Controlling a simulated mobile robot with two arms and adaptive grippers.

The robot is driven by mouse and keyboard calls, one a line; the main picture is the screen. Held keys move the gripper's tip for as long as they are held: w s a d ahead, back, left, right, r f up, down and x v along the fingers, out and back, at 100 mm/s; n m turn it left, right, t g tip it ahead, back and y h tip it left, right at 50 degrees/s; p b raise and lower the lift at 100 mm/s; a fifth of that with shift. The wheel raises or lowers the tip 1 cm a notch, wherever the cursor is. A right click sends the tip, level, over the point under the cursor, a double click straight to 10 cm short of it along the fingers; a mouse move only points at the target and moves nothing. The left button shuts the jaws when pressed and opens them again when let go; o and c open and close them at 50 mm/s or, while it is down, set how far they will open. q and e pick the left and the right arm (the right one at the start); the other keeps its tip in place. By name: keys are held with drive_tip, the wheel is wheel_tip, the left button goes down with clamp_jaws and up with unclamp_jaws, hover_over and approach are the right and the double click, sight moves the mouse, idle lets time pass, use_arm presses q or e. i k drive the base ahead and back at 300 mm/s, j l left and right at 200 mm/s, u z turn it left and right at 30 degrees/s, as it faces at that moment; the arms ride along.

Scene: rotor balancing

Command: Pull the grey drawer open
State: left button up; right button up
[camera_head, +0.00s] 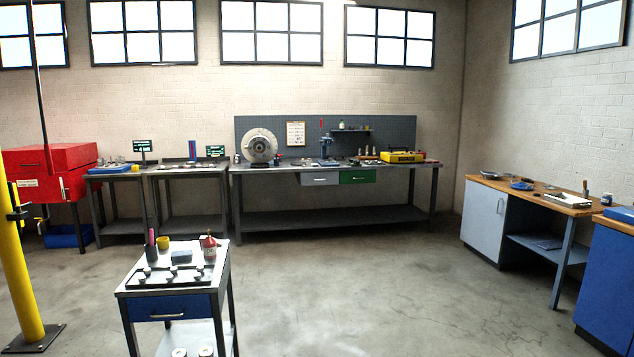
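The grey drawer (320,179) is under the top of the long workbench (237,171) at the back wall. It looks shut, with a small light handle on its front. A green drawer (357,177) sits directly to its right, also shut. The bench is far across the room from me. Neither of my grippers shows in the head view.
A small cart (219,262) with a blue drawer stands in front of me, left of centre. A yellow post (18,270) is at the left. A wooden-topped bench (530,190) stands along the right wall. The floor (370,280) between is open.

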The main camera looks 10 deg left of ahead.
sight(328, 177)
drive_tip(key=i+u, duration=0.1)
drive_tip(key=i, duration=7.1)
drive_tip(key=i+z, duration=0.25)
drive_tip(key=i, duration=0.3)
drive_tip(key=i+j+z, duration=0.3)
drive_tip(key=i, duration=0.3)
drive_tip(key=l, duration=0.1)
